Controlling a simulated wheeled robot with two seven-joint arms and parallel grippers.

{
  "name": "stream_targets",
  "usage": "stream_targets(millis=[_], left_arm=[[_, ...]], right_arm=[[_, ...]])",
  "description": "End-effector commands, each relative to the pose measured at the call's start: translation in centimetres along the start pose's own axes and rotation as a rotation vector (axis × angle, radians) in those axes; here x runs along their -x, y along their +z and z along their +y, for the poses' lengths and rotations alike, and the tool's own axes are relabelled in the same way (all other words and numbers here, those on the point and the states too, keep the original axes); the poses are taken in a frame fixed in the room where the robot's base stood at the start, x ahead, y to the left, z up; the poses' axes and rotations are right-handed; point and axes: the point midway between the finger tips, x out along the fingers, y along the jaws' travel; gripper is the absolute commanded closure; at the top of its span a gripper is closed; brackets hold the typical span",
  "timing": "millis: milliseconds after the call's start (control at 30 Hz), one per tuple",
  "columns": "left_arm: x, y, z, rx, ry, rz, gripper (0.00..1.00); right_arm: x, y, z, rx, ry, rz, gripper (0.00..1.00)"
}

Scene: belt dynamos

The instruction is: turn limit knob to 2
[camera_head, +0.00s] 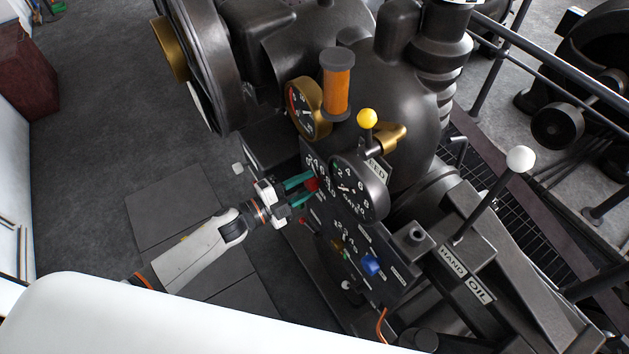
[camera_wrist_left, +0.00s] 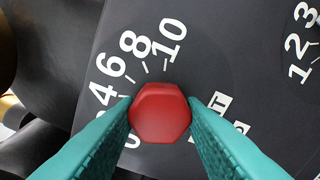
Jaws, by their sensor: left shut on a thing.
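The red six-sided knob (camera_wrist_left: 160,112) sits on the black panel, with white numerals 4, 6, 8 and 10 around its upper left side in the left wrist view. A lower numeral is partly covered. In the head view the red knob (camera_head: 312,184) is at the panel's left edge. My left gripper (camera_head: 306,190) reaches it from the left, its teal fingers shut on opposite sides of the knob. I cannot see a pointer that tells its setting. My right gripper is not in view.
A round black gauge (camera_head: 358,188) stands out just right of the knob. A yellow-ball lever (camera_head: 367,118) is above it, and a blue knob (camera_head: 371,265) is lower on the panel. A large wheel (camera_head: 199,60) is at upper left.

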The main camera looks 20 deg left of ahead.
Motion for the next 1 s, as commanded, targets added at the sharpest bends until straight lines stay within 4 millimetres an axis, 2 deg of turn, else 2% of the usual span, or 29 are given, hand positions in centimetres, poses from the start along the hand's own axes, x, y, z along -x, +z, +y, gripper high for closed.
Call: stream_targets(millis=[33,333,800,833,933,1000], left_arm=[[-0.25,0.76,0.28,0.027,0.006,-0.020,0.87],[-0.32,0.79,0.31,0.117,0.007,-0.021,0.87],[-0.37,0.76,0.39,0.130,0.009,-0.022,0.87],[-0.37,0.76,0.39,0.130,0.009,-0.022,0.63],[-0.32,0.66,0.36,0.129,0.008,-0.019,0.46],[-0.27,0.55,0.32,0.129,0.007,-0.016,0.43]], right_arm=[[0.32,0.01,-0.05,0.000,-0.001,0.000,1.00],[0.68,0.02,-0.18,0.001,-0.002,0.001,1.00],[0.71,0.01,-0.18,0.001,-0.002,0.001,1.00],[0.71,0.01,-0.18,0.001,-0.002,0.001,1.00],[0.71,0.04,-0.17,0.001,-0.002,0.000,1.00],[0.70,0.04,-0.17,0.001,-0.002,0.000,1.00]])
